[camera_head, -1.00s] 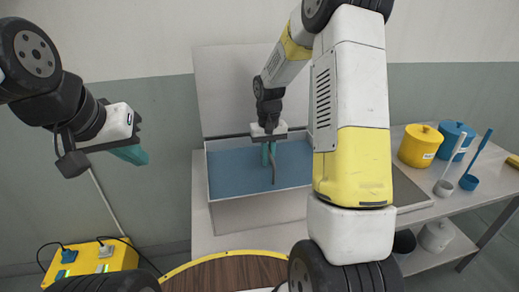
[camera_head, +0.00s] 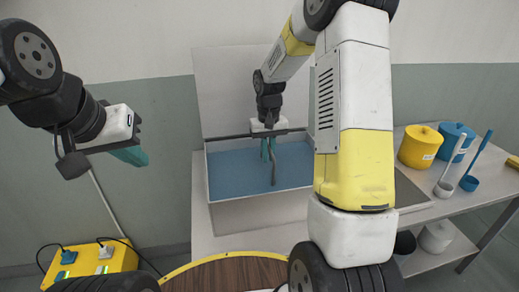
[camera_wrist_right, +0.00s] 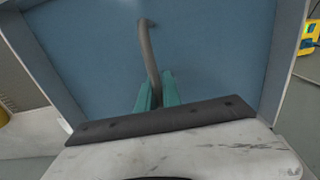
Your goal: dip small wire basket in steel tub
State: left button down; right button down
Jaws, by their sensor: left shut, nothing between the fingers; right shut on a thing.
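The steel tub (camera_head: 262,214) stands on the table with its lid (camera_head: 226,92) raised behind it and blue liquid (camera_head: 235,172) inside. My right gripper (camera_head: 268,150) is over the tub, shut on a grey rod-like handle (camera_head: 273,175). In the right wrist view the handle (camera_wrist_right: 150,52) runs from between the teal fingertips (camera_wrist_right: 157,92) to a bent end at the liquid. The small wire basket itself does not show; I see only the handle, and whatever is under the opaque liquid is hidden. My left gripper (camera_head: 130,155) is shut and empty, in the air left of the tub.
On the table at right stand a yellow lidded pot (camera_head: 420,148), a blue lidded pot (camera_head: 455,136) and two ladles. A white pot (camera_head: 437,236) is on the lower shelf. A yellow power box (camera_head: 95,262) with plugs is at lower left. A round wooden top (camera_head: 230,272) is in front.

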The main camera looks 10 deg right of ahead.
notch_tip(320, 180, up, 15)
jog(key=shift+f, duration=0.15)
dwell(1.9)
dwell(3.0)
